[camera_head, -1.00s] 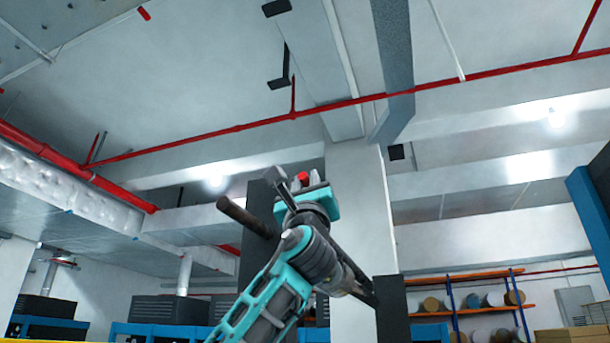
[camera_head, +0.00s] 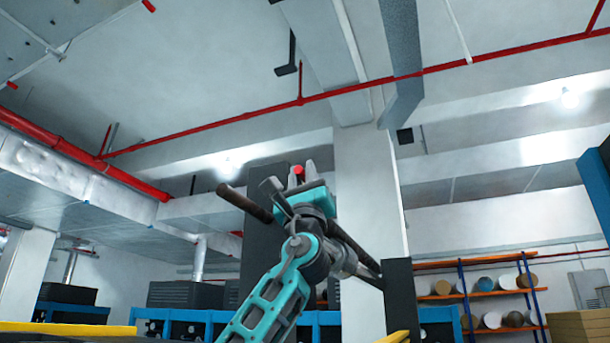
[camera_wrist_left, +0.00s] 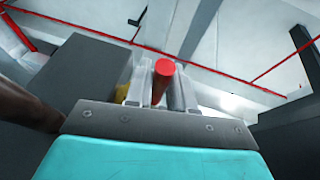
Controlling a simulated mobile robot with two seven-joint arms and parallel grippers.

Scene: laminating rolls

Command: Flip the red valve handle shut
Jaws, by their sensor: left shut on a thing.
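The red valve handle (camera_wrist_left: 163,68) shows as a short red rod with a round end in the left wrist view. It stands between the two grey fingers of my left gripper (camera_wrist_left: 160,82), which is shut on it. In the head view, the red tip (camera_head: 299,170) shows between the fingers of the left gripper (camera_head: 302,175), raised in front of a dark upright panel (camera_head: 263,235). The gripper hides most of the handle and the valve body. My right gripper is in neither view.
A brown bar (camera_head: 245,203) runs close behind the gripper, and also shows at the left edge of the wrist view (camera_wrist_left: 28,105). A pale column (camera_head: 372,200) stands behind. Orange shelving with rolls (camera_head: 484,284) is at the back right. Red pipes (camera_head: 235,128) run along the ceiling.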

